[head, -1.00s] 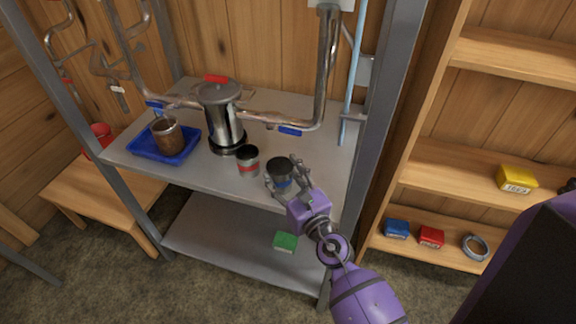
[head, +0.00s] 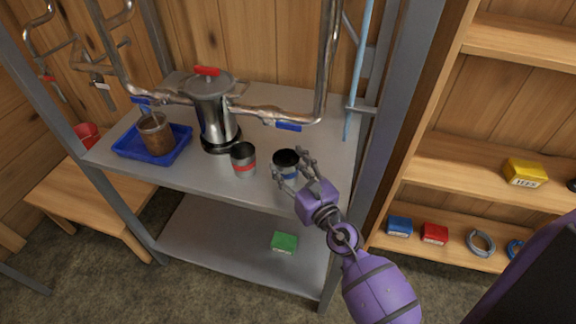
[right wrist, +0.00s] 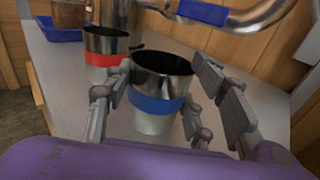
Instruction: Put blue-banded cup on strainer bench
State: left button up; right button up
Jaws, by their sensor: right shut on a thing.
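The blue-banded cup (head: 287,170) is a metal cup with a dark inside, upright at the front right of the grey metal shelf (head: 255,190). My right gripper (head: 293,169) is shut on it, with fingers on both sides of the blue band. In the right wrist view the cup (right wrist: 157,100) stands upright between the fingers; I cannot tell whether its base touches the shelf. A low wooden bench (head: 75,195), possibly the strainer bench, stands at the left with a red container (head: 87,134) at its back. My left gripper is not in view.
A red-banded cup (head: 243,160) stands just left of the held cup. A metal pot (head: 213,110), pipes and a blue tray (head: 183,145) with a brown-filled jar (head: 156,135) are farther left. A grey post (head: 385,130) rises at right.

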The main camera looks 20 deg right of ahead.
aim_at(292, 172)
jog(key=shift+w, duration=0.1)
jog(key=o, duration=0.9)
jog(key=shift+o, duration=1.2)
jog(key=shift+r, duration=0.15)
jog(key=s, duration=0.2)
jog(key=s+b, duration=0.1)
jog(key=s, duration=0.1)
jog(key=s+d, duration=0.1)
jog(key=s, duration=0.1)
jog(key=shift+s+d+f, duration=0.1)
jog(key=shift+s+f, duration=0.1)
jog(key=shift+f, duration=0.1)
jog(key=shift+s+d+r, duration=0.1)
jog(key=shift+s, duration=0.25)
jog(key=shift+s+r, duration=0.15)
jog(key=shift+s, duration=0.05)
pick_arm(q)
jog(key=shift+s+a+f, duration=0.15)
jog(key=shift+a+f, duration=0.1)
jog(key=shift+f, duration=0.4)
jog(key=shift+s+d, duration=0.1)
